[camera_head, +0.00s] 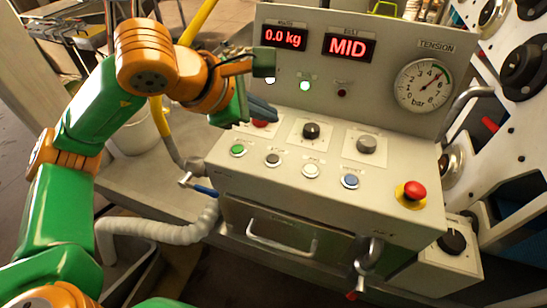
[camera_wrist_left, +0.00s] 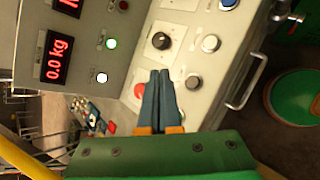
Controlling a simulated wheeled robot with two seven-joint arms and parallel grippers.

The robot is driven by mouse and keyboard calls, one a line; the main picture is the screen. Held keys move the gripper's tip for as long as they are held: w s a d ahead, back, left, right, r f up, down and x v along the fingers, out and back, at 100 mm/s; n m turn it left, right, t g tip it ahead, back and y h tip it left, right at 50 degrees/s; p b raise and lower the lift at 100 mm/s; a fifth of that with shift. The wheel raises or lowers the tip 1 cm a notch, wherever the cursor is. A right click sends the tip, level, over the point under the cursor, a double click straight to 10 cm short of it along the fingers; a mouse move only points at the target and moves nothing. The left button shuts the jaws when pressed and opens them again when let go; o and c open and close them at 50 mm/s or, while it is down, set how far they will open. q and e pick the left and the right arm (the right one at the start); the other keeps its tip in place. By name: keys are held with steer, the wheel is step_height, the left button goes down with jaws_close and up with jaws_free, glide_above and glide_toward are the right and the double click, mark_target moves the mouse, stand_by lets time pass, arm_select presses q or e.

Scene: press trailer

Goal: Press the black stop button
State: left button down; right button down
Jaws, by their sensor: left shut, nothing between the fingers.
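The black button (camera_head: 272,160) sits in the front row of the sloped panel (camera_head: 225,168), between a green button (camera_head: 238,150) and a white button (camera_head: 311,170). The black button also shows in the left wrist view (camera_wrist_left: 194,82), to the right of my fingers. My left gripper (camera_head: 272,112) is shut and empty, above the back left of the panel, apart from the black button. In the left wrist view its two blue-grey fingers (camera_wrist_left: 160,74) lie together, pointing toward the black knob (camera_wrist_left: 161,41). My right gripper is not in view.
A red button (camera_head: 260,124) is partly hidden by my left gripper. A black knob (camera_head: 311,130) and grey knob (camera_head: 367,144) stand behind the button row. A blue button (camera_head: 350,181) and red mushroom button (camera_head: 414,190) are to the right. An upright display panel (camera_head: 370,80) rises behind.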

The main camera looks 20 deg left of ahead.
mark_target(268, 161)
arm_select(q)
step_height(268, 161, down, 8)
steer(key=b, duration=0.6)
steer(key=shift+r, duration=0.15)
stand_by(1.5)
steer(key=shift+f+b, duration=0.5)
steer(key=shift+b, duration=0.15)
steer(key=shift+f+b, duration=0.4)
steer(key=shift+b, duration=0.1)
stand_by(0.6)
steer(key=shift+r+p, duration=0.6)
steer(key=shift+r, duration=0.2)
